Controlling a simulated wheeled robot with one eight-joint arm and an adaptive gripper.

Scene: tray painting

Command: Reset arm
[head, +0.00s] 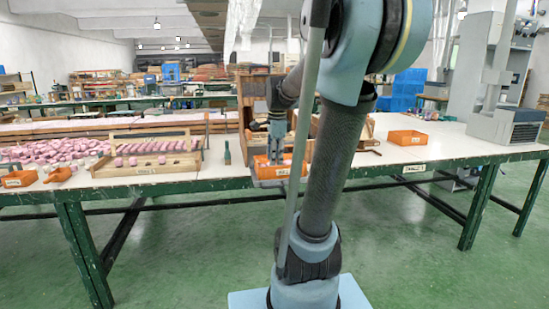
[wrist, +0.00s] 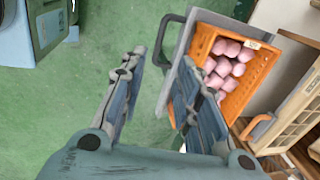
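My gripper (wrist: 157,62) is open, with green floor showing between its fingers. In the wrist view, a dark handle (wrist: 162,45) on a grey frame (wrist: 175,60) shows partly between the fingertips and beside the right finger. I cannot tell whether they touch. The frame runs along an orange tray (wrist: 236,94) that holds several pink pieces (wrist: 228,50). In the head view, my gripper (head: 276,152) hangs over the labelled orange tray (head: 268,173) at the table's front edge. My arm stretches out in front of the camera and hides part of the table.
The long table (head: 220,183) has green legs. On its left are a wooden rack (head: 146,165), loose pink pieces (head: 60,150) and a small green bottle (head: 227,153). Another orange tray (head: 407,138) and a grey machine (head: 505,124) are on the right. Green floor is clear in front.

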